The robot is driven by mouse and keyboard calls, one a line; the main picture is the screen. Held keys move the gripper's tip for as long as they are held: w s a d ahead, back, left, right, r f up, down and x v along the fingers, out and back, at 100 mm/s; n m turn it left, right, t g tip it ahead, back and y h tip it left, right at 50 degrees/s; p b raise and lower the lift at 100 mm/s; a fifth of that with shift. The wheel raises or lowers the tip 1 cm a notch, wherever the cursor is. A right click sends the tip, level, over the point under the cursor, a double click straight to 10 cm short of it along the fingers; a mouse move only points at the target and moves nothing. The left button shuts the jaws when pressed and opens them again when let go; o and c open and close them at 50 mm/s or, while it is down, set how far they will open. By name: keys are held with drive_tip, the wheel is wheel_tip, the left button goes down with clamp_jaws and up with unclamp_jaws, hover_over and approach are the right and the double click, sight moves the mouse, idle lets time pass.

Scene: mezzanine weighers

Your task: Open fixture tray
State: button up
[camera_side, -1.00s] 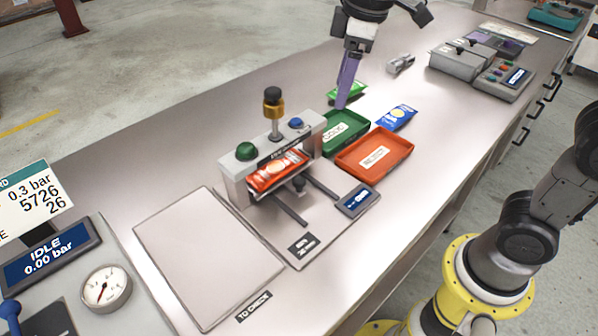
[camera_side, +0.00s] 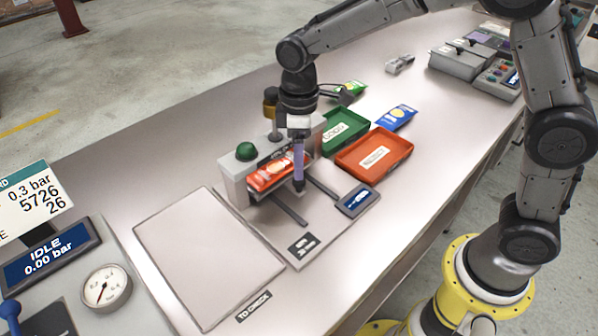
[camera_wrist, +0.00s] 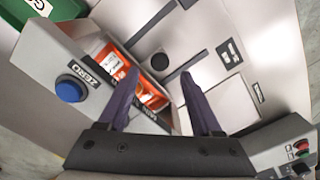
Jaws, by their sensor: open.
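The test fixture (camera_side: 233,184) is a grey frame with a green dome button (camera_side: 246,151) on top. An orange packet (camera_side: 266,177) lies on its tray, inside the frame above two dark rails (camera_side: 290,210). A round black knob (camera_wrist: 160,61) shows in the wrist view in front of the packet, between the rails.
A blue button (camera_wrist: 69,88) is on the fixture's top. A small display (camera_side: 358,201) stands to the right. Green (camera_side: 361,123) and red (camera_side: 402,158) trays lie behind it. The outlined area (camera_side: 205,260) at left is empty.

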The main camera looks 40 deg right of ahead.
drive_tip(key=shift+f, duration=2.35)
clamp_jaws()
drive_tip(key=shift+r, duration=0.1)
